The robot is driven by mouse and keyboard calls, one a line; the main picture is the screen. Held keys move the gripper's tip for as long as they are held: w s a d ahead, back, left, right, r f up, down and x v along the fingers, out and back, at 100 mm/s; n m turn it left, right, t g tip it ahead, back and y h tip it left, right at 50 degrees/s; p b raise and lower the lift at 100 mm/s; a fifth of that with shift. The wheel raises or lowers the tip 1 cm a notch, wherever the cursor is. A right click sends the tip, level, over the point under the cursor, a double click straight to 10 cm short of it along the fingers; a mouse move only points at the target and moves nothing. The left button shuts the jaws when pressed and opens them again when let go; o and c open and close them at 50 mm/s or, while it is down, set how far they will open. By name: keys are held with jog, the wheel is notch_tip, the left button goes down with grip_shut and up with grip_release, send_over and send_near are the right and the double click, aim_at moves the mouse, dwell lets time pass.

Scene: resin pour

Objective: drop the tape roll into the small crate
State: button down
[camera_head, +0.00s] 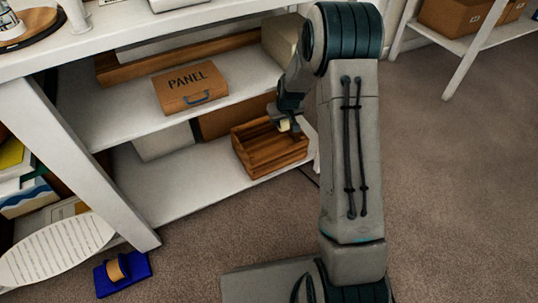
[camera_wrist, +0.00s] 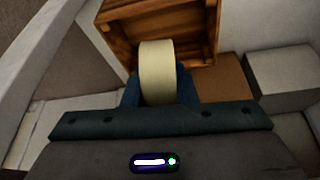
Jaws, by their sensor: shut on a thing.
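The tape roll (camera_wrist: 158,75) is pale cream and sits between the fingers of my gripper (camera_wrist: 159,92) in the wrist view. My gripper is shut on it. In the head view the tape roll (camera_head: 284,126) shows small at the end of my arm, by my gripper (camera_head: 286,118). The small crate (camera_head: 262,160) is a slatted brown wooden box on the lower shelf. The tape roll is over the crate's back right part in the head view. In the wrist view the crate (camera_wrist: 203,20) lies beyond the roll, its inside partly hidden by it.
The white shelf (camera_head: 190,187) holds the crate, with a brown box (camera_head: 222,120) and a pale box (camera_head: 163,142) behind it. A PANEL box (camera_head: 190,87) stands on the shelf above. A blue tape dispenser (camera_head: 138,275) is on the carpet. Open carpet lies at right.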

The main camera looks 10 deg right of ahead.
jog(key=w+d+f+b, duration=0.25)
jog(key=w+f, duration=0.45)
jog(key=f, duration=0.4)
jog(key=n+y+b, duration=0.1)
jog(key=n, duration=0.1)
send_over(263, 153)
jog(key=s, duration=0.2)
notch_tip(263, 153, down, 7)
jog(key=f+b, duration=0.1)
jog(key=f, duration=0.2)
jog(key=f+b, duration=0.2)
jog(key=f, duration=0.1)
jog(key=f+b, duration=0.1)
jog(key=f, duration=0.2)
jog(key=shift+s+d+f, duration=0.15)
jog(key=shift+d+f, duration=0.05)
jog(key=shift+d, duration=0.2)
jog(key=shift+f, duration=0.6)
jog(key=c, duration=1.2)
grip_release()
jog(key=shift+o, duration=0.2)
